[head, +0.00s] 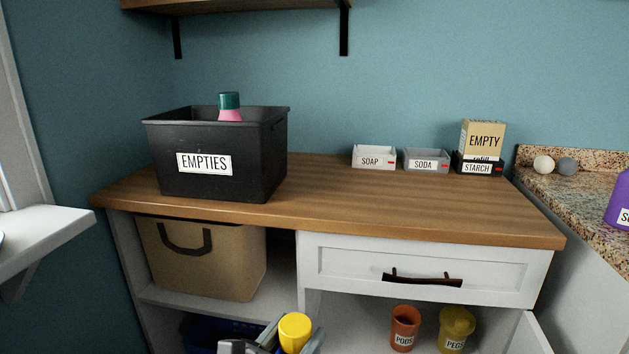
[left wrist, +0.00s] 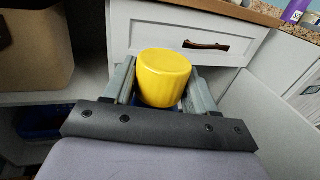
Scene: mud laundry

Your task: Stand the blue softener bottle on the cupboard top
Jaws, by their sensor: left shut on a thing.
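The blue softener bottle shows mainly as its yellow cap (head: 294,332) at the bottom of the head view. In the left wrist view the yellow cap (left wrist: 164,78) stands between my fingers, with a little blue below it; the rest of the bottle is hidden. My left gripper (head: 290,345) is shut on the bottle, in front of the cupboard and lower than its top in the picture. The cupboard top (head: 340,205) is brown wood. My right gripper is not in view.
A black EMPTIES crate (head: 222,182) holding a pink bottle (head: 230,113) stands on the top's left. SOAP (head: 374,159), SODA (head: 426,161) and STARCH (head: 478,168) trays line the back right. The top's middle and front right are clear. A drawer handle (head: 422,280) sticks out below.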

